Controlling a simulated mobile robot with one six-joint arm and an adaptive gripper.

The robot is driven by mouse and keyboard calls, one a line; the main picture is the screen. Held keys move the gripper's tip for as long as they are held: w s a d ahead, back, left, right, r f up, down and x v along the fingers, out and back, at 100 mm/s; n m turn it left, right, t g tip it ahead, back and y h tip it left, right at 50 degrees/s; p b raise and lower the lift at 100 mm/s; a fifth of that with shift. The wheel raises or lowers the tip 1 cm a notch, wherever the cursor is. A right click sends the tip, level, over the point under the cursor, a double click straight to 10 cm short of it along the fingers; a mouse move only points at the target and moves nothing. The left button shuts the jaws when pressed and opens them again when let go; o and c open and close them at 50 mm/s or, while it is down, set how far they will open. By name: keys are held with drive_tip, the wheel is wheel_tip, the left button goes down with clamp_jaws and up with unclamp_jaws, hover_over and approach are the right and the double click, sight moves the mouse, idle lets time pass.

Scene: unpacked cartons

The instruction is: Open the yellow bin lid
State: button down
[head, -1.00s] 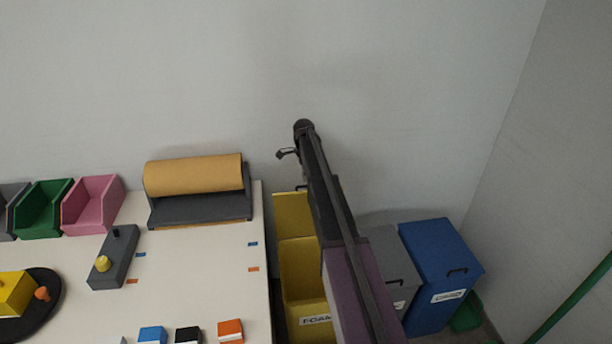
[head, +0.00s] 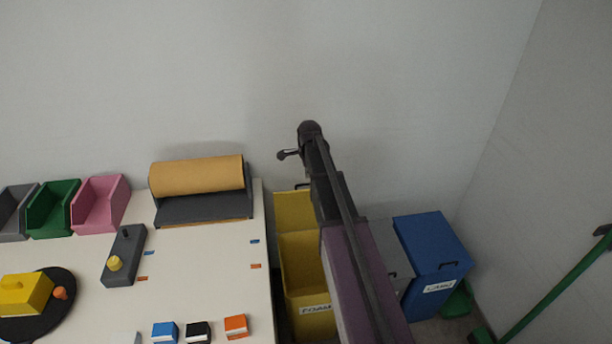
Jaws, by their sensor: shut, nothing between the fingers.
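The yellow bin (head: 292,273) stands beside the right edge of the table, with a label on its front. Its yellow lid (head: 292,211) is raised upright at the back, with a dark handle at its top edge, and the inside of the bin shows. My arm covers the right part of the bin and lid. My gripper (head: 286,154) is shut and empty, above the raised lid and apart from it in the picture.
A grey bin (head: 388,248) and a blue bin (head: 432,254), both with lids down, stand to the right. The table (head: 205,275) on the left holds a brown paper roll (head: 197,175), a pink tray (head: 98,205) and small boxes. A green pole (head: 560,285) is at right.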

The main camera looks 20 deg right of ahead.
drive_tip(key=shift+t, duration=0.5)
drive_tip(key=s+r, duration=0.1)
drive_tip(key=s+r+p, duration=0.1)
drive_tip(key=s, duration=0.1)
drive_tip(key=shift+a+r, duration=0.35)
drive_tip(key=shift+r, duration=0.05)
drive_tip(key=shift+w+f, duration=0.1)
drive_tip(key=shift+f, duration=0.1)
drive_tip(key=b+x, duration=0.3)
drive_tip(key=w+b+x, duration=0.1)
drive_tip(key=b+x, duration=0.3)
drive_tip(key=w+b+x, duration=0.1)
drive_tip(key=b+x, duration=0.2)
drive_tip(key=x, duration=0.1)
drive_tip(key=shift+w+d+r, duration=0.1)
drive_tip(key=shift+d+r, duration=0.05)
drive_tip(key=shift+d, duration=0.15)
drive_tip(key=shift+w+r+b, duration=0.1)
drive_tip(key=shift+w+b, duration=0.2)
drive_tip(key=shift+b, duration=0.1)
drive_tip(key=shift+w, duration=0.1)
